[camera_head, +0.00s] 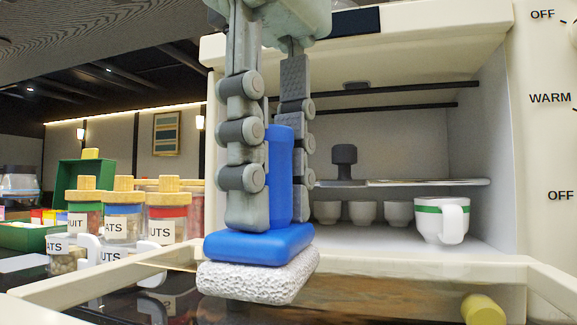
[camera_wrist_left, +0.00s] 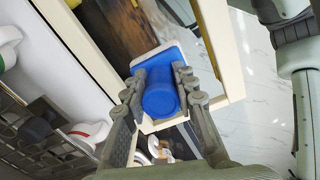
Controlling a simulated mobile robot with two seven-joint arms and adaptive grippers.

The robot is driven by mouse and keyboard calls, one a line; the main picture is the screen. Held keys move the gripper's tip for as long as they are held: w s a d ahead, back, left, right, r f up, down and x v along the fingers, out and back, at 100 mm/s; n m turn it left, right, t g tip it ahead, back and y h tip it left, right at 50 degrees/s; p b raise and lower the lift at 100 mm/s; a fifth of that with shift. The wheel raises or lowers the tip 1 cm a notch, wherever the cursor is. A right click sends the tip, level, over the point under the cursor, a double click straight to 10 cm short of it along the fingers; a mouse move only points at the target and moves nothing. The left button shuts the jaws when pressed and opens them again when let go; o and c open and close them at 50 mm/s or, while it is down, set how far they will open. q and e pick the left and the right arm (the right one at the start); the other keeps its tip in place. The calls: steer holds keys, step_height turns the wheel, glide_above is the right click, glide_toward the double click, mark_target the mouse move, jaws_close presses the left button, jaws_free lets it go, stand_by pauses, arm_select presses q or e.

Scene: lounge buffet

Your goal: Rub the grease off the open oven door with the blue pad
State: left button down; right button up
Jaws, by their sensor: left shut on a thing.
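The blue pad (camera_head: 262,244) has an upright blue handle and a rough white underside. My left gripper (camera_head: 276,212) comes down from above, shut on the handle, with a finger on each side. In the left wrist view the pad (camera_wrist_left: 160,95) is between the fingers (camera_wrist_left: 160,85). The oven door (camera_head: 110,275) is open and lies flat, a cream frame around a dark glass panel. The pad is over the glass; I cannot tell whether it touches. Brownish patches show on the glass (camera_head: 400,292); grease and reflection are hard to tell apart. My right gripper is not in view.
Inside the oven, a shelf (camera_head: 440,182) stands above several cups, including a white mug with a green band (camera_head: 440,220). Labelled jars with wooden lids (camera_head: 168,213) stand left of the door. A yellow cylinder (camera_head: 483,309) shows at the lower right.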

arm_select(q)
steer(key=shift+w+a+r, duration=0.1)
steer(key=shift+w+a, duration=0.1)
steer(key=shift+a, duration=0.55)
steer(key=shift+w+a+f, duration=0.1)
steer(key=shift+w+a, duration=0.05)
steer(key=shift+a, duration=0.6)
steer(key=shift+w+a+r, duration=0.1)
steer(key=shift+w+a, duration=0.1)
steer(key=shift+a, duration=0.55)
steer(key=shift+w+d, duration=0.15)
steer(key=shift+w, duration=0.2)
steer(key=shift+s+d+f, duration=0.1)
steer(key=shift+s+d, duration=0.25)
steer(key=shift+d, duration=0.5)
steer(key=shift+s+d+f, duration=0.1)
steer(key=shift+s+d, duration=0.3)
steer(key=shift+d, duration=0.5)
steer(key=shift+s+d+f, duration=0.1)
steer(key=shift+s+d, duration=0.25)
steer(key=shift+d, duration=0.5)
steer(key=shift+a, duration=0.15)
